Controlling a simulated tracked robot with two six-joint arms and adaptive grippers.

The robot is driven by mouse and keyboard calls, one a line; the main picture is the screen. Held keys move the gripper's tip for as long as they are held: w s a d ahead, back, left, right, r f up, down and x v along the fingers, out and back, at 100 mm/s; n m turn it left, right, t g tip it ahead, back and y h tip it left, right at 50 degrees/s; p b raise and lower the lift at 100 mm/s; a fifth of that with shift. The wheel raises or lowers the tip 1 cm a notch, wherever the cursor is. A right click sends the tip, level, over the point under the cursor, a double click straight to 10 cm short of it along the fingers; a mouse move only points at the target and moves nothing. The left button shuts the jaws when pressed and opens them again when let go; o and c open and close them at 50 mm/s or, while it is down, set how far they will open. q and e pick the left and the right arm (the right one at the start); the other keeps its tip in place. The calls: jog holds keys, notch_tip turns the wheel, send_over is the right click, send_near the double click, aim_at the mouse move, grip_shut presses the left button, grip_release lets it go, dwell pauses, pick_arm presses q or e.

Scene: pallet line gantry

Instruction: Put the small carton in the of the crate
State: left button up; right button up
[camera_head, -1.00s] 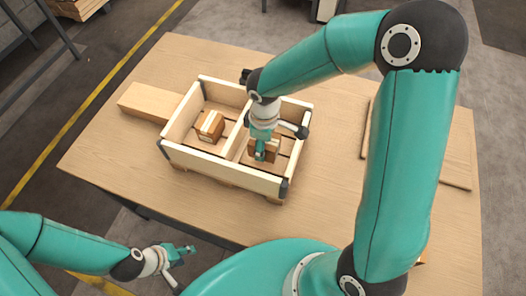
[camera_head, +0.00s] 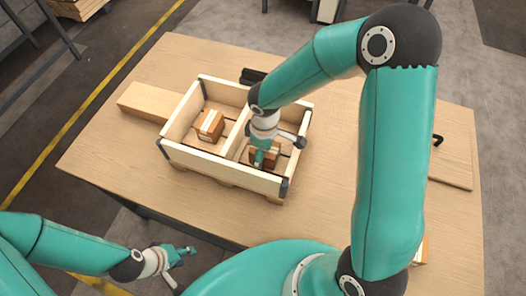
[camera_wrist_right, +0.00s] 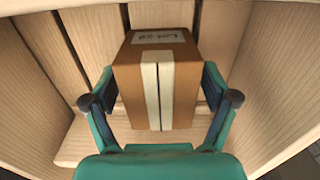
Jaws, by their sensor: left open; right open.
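The wooden crate (camera_head: 222,173) stands on the table, split by a divider into a left and a right compartment. One small brown carton (camera_head: 210,125) with a pale tape stripe sits in the left compartment. Another taped carton (camera_head: 274,152) is in the right compartment, partly hidden by my right gripper (camera_head: 262,160). In the right wrist view this carton (camera_wrist_right: 180,75) stands between the open fingers of my right gripper (camera_wrist_right: 159,88), on the slatted crate floor. Whether the fingers touch it I cannot tell. My left gripper (camera_head: 182,260) is open and empty, low in front of the table.
A wooden block (camera_head: 145,102) lies left of the crate. A flat board (camera_head: 455,160) lies at the table's right, with a small black handle-like part (camera_head: 437,140). Another carton (camera_head: 421,250) is partly hidden behind my right arm. The table (camera_head: 120,150) is clear at front left.

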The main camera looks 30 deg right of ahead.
notch_tip(320, 180, up, 12)
jog(key=shift+r+p, duration=0.1)
jog(key=shift+p, duration=0.5)
dwell(0.5)
